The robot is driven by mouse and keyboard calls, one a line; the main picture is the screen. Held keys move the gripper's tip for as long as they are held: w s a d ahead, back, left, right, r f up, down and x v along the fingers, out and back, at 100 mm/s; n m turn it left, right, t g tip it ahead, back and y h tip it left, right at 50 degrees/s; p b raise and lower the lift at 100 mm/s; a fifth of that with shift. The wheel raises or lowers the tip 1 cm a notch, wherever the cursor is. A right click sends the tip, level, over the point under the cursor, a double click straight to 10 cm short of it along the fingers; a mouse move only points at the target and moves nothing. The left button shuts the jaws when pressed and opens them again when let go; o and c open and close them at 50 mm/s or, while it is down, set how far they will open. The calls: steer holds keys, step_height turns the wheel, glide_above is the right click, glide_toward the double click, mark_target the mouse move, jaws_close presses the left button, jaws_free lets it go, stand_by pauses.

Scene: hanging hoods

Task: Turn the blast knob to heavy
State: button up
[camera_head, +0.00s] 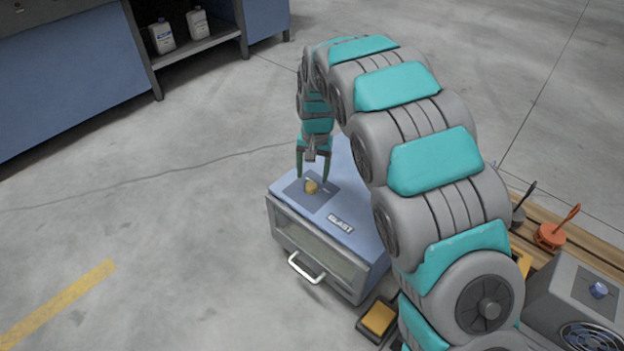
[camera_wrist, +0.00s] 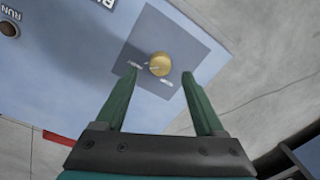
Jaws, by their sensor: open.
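The blast knob (camera_head: 311,187) is a small yellow-tan round knob on a dark grey square plate (camera_head: 296,196) on top of a blue box (camera_head: 286,188) labelled BLAST. In the wrist view the knob (camera_wrist: 160,64) sits on its plate with small white labels beside it, too small to read. My gripper (camera_head: 313,180) points down over the plate, its two green fingers apart. In the wrist view the fingers of my gripper (camera_wrist: 161,74) lie to either side of the knob's near side. I cannot tell whether they touch it.
The box front has a window and a white handle (camera_head: 306,268). A yellow block (camera_head: 379,318) sits in a dark tray beside it. A grey unit with a blue knob (camera_head: 598,290) and an orange item (camera_head: 552,234) stand at right. The floor at left is clear.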

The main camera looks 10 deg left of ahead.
mark_target(313, 185)
step_height(313, 185, up, 4)
steer(key=shift+f, duration=0.1)
steer(key=shift+d, duration=0.1)
stand_by(0.3)
